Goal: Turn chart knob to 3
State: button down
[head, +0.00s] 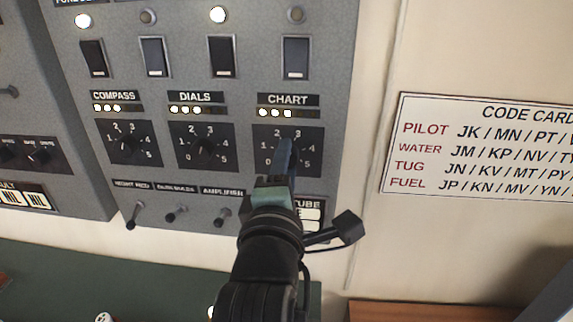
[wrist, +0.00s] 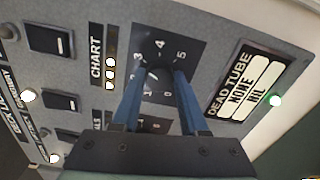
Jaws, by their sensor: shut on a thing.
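The chart knob (wrist: 157,73) sits on a black dial plate marked 0 to 5, under the CHART label (head: 288,99). My gripper (head: 284,148) reaches up to this dial and covers most of the knob in the head view. In the wrist view its two blue fingers stand on either side of the knob, shut on it. A small pale mark shows on the knob between the fingers, but I cannot tell for sure which number it points at. Small lit lamps (head: 275,113) show in the strip under the CHART label.
The dials knob (head: 206,146) and compass knob (head: 130,143) are to the left on the same grey panel. Toggle levers (head: 176,213) sit below, and rocker switches (head: 221,57) above. A code card (head: 480,150) hangs on the wall at right. A dead tube plate (wrist: 250,85) is close by.

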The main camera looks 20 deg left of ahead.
dwell(0.5)
jog(key=shift+c, duration=2.2)
grip_release()
jog(key=shift+s, duration=0.1)
jog(key=p+v, duration=0.8)
jog(key=v, duration=0.4)
jog(key=shift+s, duration=0.4)
jog(key=shift+d, duration=0.15)
